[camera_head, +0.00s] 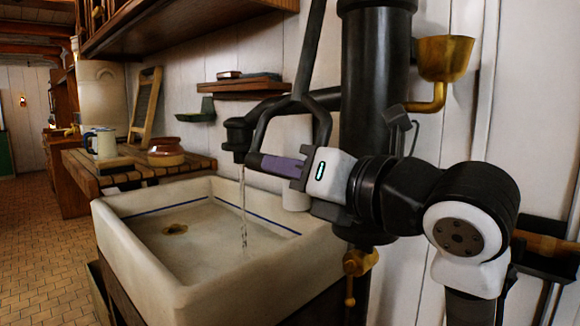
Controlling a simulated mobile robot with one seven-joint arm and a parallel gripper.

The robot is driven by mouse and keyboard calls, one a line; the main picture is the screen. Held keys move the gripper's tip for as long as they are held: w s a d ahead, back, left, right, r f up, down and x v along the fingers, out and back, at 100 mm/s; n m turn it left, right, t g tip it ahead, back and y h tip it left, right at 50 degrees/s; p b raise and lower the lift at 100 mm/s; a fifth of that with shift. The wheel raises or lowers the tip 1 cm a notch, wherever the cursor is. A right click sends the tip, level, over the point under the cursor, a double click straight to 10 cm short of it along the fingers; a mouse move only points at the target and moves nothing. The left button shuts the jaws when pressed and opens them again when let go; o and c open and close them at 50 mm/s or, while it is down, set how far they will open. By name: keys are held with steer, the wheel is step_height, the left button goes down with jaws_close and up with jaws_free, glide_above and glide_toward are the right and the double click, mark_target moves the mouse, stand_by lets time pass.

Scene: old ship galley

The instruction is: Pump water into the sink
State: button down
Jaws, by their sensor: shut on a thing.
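The black hand pump (376,85) stands upright against the wall to the right of the sink. Its dark handle (312,50) comes down from the top edge and ends in a forked loop with a purple grip (279,166). My gripper (298,168) is shut on the handle at this grip; its fingers are mostly hidden. The pump's spout (238,135) points down over the white sink (150,268). A thin stream of water (243,205) falls from it into the basin, where a brass drain (175,229) shows.
A small shelf (240,88) hangs behind. A brass cup (445,58) juts from the pump. The tiled floor at left is clear.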

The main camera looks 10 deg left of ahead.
steer(key=shift+w+d+f, duration=0.15)
steer(key=shift+w+f, duration=0.05)
stand_by(0.3)
steer(key=c, duration=1.6)
jaws_free()
steer(key=o, duration=0.4)
steer(key=shift+w+d+f, duration=0.15)
steer(key=shift+w, duration=0.05)
steer(key=shift+o, duration=0.2)
steer(key=shift+s, duration=0.1)
steer(key=b+v, duration=0.1)
steer(key=v, duration=1.2)
steer(key=shift+s+d, duration=0.3)
